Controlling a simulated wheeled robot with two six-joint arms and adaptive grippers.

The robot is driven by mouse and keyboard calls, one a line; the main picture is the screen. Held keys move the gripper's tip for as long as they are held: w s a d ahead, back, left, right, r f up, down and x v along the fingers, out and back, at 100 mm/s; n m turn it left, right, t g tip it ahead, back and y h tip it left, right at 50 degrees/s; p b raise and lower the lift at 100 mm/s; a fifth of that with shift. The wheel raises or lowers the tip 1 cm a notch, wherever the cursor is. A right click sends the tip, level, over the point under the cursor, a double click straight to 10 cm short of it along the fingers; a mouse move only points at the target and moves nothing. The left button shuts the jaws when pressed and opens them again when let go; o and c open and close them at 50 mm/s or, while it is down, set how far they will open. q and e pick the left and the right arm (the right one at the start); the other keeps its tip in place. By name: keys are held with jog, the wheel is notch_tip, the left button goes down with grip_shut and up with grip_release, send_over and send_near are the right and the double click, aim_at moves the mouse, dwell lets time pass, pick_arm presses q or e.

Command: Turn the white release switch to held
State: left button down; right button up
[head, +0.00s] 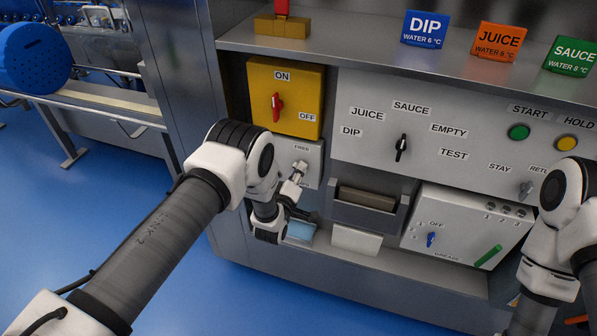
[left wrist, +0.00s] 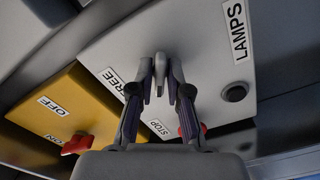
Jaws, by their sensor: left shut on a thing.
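The white release switch (head: 301,164) sits on a small light grey panel (head: 314,152) below the yellow switch box. A FREE label is above it, and a label below it is mostly hidden by my gripper. My left gripper (head: 297,175) reaches the panel from below and is shut on the switch. In the left wrist view the fingertips (left wrist: 160,65) close around the pale switch handle (left wrist: 159,78), beside the FREE label (left wrist: 115,82). The fingers cover much of the handle, so I cannot tell exactly which way it points. My right gripper is outside the picture.
The yellow box (head: 285,98) with a red ON/OFF knob is just above. A black selector (head: 401,147) is on the larger panel to the right. A drawer-like bin (head: 366,199) and a grease box (head: 465,228) lie lower right. Blue floor is open at left.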

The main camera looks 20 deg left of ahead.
pick_arm(q)
jog(key=shift+m, duration=0.3)
jog(key=m+b, duration=0.5)
jog(key=m, duration=0.6)
jog(key=shift+b, duration=0.35)
jog(key=shift+m, duration=0.3)
jog(key=c, duration=1.1)
grip_release()
jog(key=shift+a, duration=0.1)
jog(key=shift+c, duration=0.2)
